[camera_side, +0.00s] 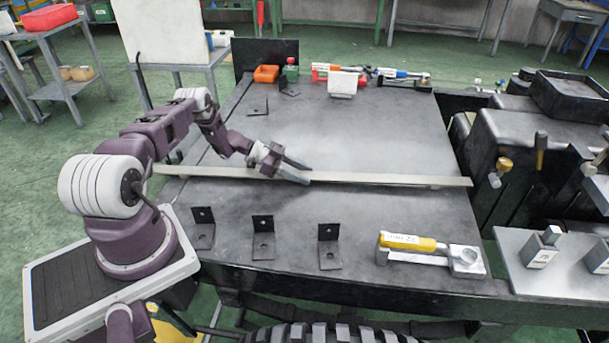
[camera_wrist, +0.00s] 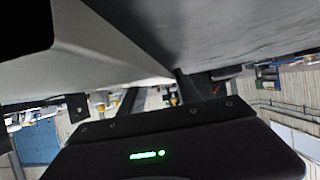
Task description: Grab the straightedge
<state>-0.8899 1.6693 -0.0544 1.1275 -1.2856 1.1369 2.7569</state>
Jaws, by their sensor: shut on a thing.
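The straightedge (camera_side: 390,179) is a long, thin, pale bar. In the side view it lies across the middle of the dark worktable, running left to right, with its left end past the table's left edge. My gripper (camera_side: 302,174) is shut on the straightedge left of its middle, with the fingers angled down to the right. The fingers cover a short stretch of the bar. In the wrist view a pale surface (camera_wrist: 105,50) fills the upper left close up and seems to be the bar. The fingertips do not show clearly there.
Several black angle brackets (camera_side: 263,240) stand at the table's front. A yellow-handled tool (camera_side: 410,242) sits at front right. Dark equipment (camera_side: 530,150) borders the right. The table behind the bar is mostly clear.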

